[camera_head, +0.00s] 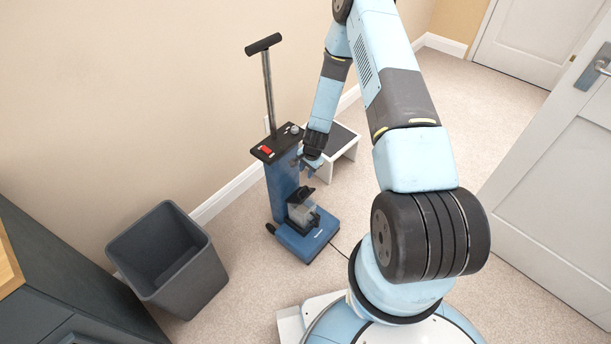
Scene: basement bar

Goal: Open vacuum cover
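A blue upright vacuum (281,188) stands on the carpet near the wall. It has a black handle (263,44) on a tall pole, a dark top panel with a red switch (266,149), and a wide blue base. A clear container with a dark top (302,207) sits at the front of its body, low above the base. I cannot tell which part is the cover. My gripper (308,167) points down beside the vacuum's upper right side, above the clear container. The fingers are small and partly blend with the vacuum, so their opening is unclear.
A grey open bin (205,272) stands left of the vacuum. A low step stool (347,141) with a dark top is behind my gripper. A dark cabinet (62,283) fills the lower left. A white door (562,190) stands at right. Carpet is clear toward the back right.

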